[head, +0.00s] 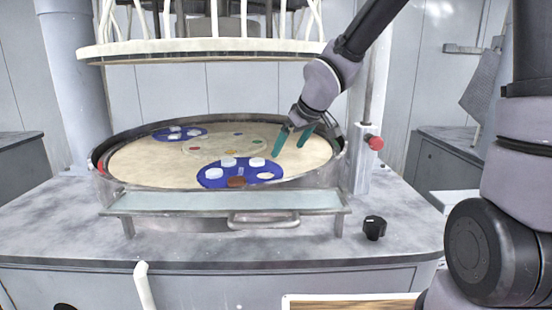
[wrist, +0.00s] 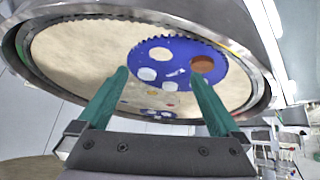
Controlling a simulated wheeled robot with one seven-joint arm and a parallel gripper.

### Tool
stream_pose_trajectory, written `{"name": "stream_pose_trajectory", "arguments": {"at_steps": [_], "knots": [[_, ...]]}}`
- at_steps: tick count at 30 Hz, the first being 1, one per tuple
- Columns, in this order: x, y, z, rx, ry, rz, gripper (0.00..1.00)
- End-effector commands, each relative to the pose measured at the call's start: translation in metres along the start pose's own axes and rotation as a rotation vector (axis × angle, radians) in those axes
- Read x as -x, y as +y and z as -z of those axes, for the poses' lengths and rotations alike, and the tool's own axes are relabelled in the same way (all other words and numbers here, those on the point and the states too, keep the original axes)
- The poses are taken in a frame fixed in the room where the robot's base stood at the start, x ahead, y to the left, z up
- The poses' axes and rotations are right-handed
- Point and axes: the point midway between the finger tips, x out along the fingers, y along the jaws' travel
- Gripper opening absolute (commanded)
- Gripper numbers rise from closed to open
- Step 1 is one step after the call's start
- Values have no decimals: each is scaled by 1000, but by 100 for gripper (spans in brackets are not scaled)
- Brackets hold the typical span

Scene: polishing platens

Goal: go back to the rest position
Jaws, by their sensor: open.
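My gripper (head: 293,139) is open and empty, with two teal fingers, above the right part of the round beige platen (head: 140,160) in the head view. In the wrist view my gripper (wrist: 158,95) shows both fingers apart with nothing between the tips. A blue carrier disc (head: 208,181) lies on the platen's near part, left of and below the fingers. It bears white round pieces and one brown piece (head: 237,182). It also shows in the wrist view (wrist: 180,47). A second blue carrier (head: 192,131) with pale pieces lies at the platen's far left.
A metal rim (head: 102,186) surrounds the platen. A large pale upper plate (head: 200,48) hangs above it, left of my arm. A post with a red knob (head: 376,143) stands to the right. A black knob (head: 374,228) sits on the grey machine top. A handle (head: 263,219) is in front.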

Motion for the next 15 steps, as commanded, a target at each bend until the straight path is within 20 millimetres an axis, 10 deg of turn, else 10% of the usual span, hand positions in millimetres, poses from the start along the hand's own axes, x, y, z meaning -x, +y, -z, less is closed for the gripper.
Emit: {"name": "stream_pose_trajectory", "arguments": {"at_steps": [6,15], "knots": [[102,75,-46,-309,-51,-233,100],[228,91,-119,-797,6,-274,100]]}}
